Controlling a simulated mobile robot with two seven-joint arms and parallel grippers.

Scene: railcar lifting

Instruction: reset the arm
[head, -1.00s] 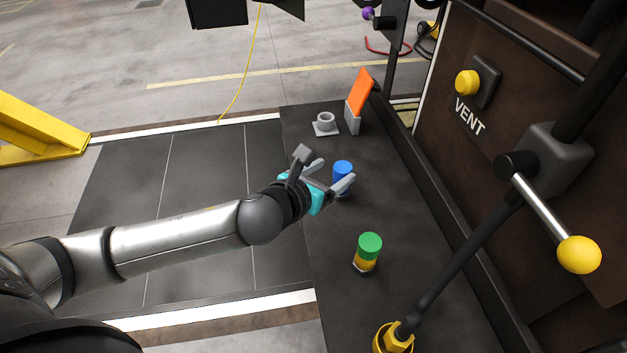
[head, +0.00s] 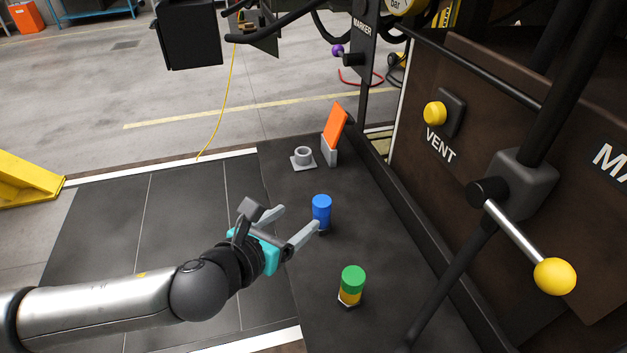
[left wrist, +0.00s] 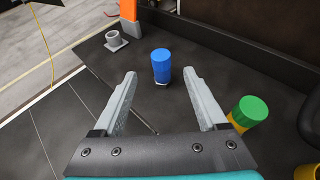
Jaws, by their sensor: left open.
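My left gripper (head: 299,224) is open and empty, with teal and grey parts. Its fingers point toward a blue-capped cylinder (head: 321,209), which stands upright on the dark bench top just beyond the fingertips. In the left wrist view the blue cylinder (left wrist: 162,66) stands ahead of the open fingers (left wrist: 165,90), with nothing between them. My right gripper is not in view.
A green-capped yellow cylinder (head: 351,284) stands nearer on the bench. A grey ring holder (head: 303,157) and an orange panel in a grey holder (head: 335,125) are farther back. A yellow-knobbed lever (head: 554,276) and a yellow VENT button (head: 434,113) are at right.

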